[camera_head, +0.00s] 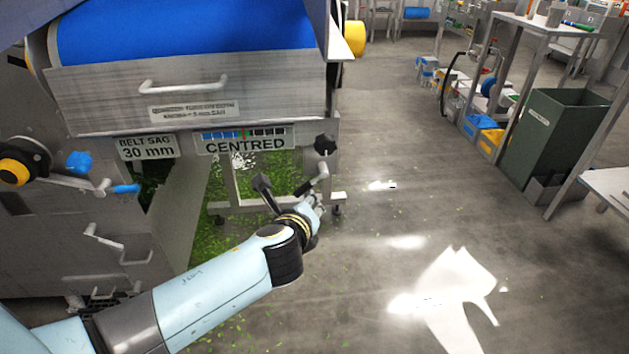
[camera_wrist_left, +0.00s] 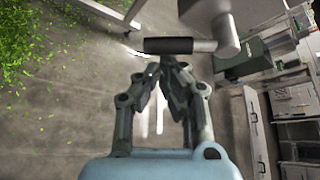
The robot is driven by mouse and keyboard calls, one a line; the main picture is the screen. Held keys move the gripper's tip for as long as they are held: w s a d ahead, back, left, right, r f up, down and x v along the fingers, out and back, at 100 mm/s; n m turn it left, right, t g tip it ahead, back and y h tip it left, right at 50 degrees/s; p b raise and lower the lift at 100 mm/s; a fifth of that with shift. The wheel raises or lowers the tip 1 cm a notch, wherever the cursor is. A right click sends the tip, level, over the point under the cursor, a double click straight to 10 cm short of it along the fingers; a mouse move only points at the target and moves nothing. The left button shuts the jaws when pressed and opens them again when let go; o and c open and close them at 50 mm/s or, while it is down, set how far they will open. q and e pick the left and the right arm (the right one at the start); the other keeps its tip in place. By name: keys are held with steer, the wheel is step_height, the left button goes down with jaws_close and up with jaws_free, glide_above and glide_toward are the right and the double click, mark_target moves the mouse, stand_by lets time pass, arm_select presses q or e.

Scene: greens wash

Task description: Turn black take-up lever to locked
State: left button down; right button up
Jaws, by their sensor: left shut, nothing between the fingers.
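The take-up lever (camera_head: 312,181) has a black grip and sits at the lower right corner of the belt machine, below a black knob (camera_head: 326,144). In the left wrist view its black handle (camera_wrist_left: 168,45) lies crosswise beside a grey metal block. My left gripper (camera_head: 317,205) is right by the lever in the head view. In the left wrist view the gripper (camera_wrist_left: 169,62) is shut and empty, its fingertips just short of the handle. I cannot tell whether they touch it. My right gripper is out of view.
The machine carries a "CENTRED" sign (camera_head: 245,142) and a "BELT SAG 30 mm" sign (camera_head: 147,147). A blue-handled crank (camera_head: 125,188) is at left. Green scraps litter the floor under the machine. The floor to the right is clear up to a green bin (camera_head: 553,140).

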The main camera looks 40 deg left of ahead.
mark_target(297, 193)
arm_select(q)
steer(key=r+m+g+y+p, duration=0.1)
steer(key=p, duration=0.3)
steer(key=s+a+r+m+g+p, duration=0.1)
steer(key=m+p, duration=0.1)
steer(key=p, duration=0.2)
steer(key=shift+s+a+r+g+y, duration=0.1)
steer(key=shift+s+r+g+y, duration=0.05)
steer(key=shift+r+g+y, duration=0.2)
steer(key=shift+s+a+p, duration=0.1)
steer(key=shift+s+p, duration=0.05)
steer(key=shift+p, duration=0.3)
steer(key=shift+s+a+r, duration=0.1)
steer(key=shift+r, duration=0.1)
steer(key=shift+p, duration=0.3)
